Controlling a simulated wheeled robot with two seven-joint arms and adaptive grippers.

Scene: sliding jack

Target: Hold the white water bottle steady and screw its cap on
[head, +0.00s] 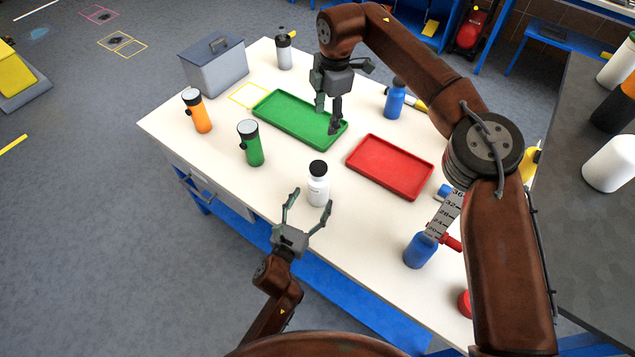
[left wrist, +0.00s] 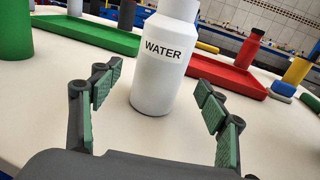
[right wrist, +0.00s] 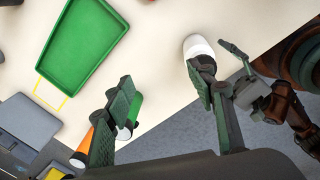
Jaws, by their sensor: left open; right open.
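The white water bottle (head: 318,190) stands upright near the table's front edge. A black cap (head: 318,168) sits on its top; I cannot tell how tightly. My left gripper (head: 311,199) is open just in front of the bottle. In the left wrist view the bottle (left wrist: 158,75), marked WATER, stands between and beyond the open fingers, apart from them; its top is cut off. My right gripper (head: 328,118) is open and empty above the green tray, behind the bottle. The right wrist view shows the bottle (right wrist: 197,46) partly hidden behind a finger.
The green tray (head: 275,121) and red tray (head: 391,168) lie behind the bottle. Blue bottles (head: 395,100) (head: 419,250) stand to the right. A grey box (head: 215,65) is at the back left.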

